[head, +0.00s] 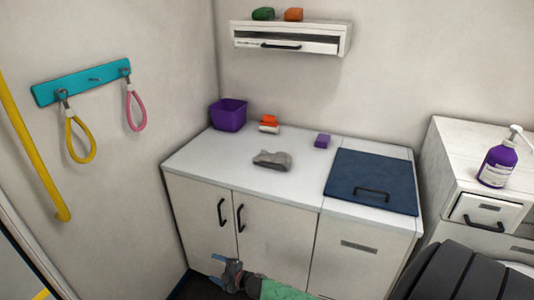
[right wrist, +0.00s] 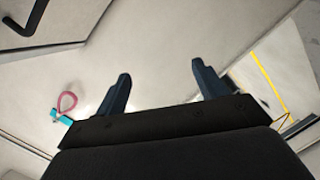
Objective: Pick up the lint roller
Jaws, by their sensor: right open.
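No object in view can be told for certain as the lint roller. A small orange and white object (head: 268,123) lies at the back of the white counter (head: 215,155), beside the purple bin, and may be it; it is too small to tell. My right gripper (head: 216,271) is low in front of the counter's cabinet doors, below the countertop and well apart from that object. In the right wrist view the right gripper (right wrist: 161,71) has its two dark blue fingers spread, with nothing between them. My left gripper is out of view.
On the counter are a purple bin (head: 229,115), a grey crumpled item (head: 272,160), a purple block (head: 322,141) and a dark blue lid with handle (head: 371,182). A wall shelf (head: 291,37) hangs above. A purple pump bottle (head: 497,164) stands right. The counter's front left is clear.

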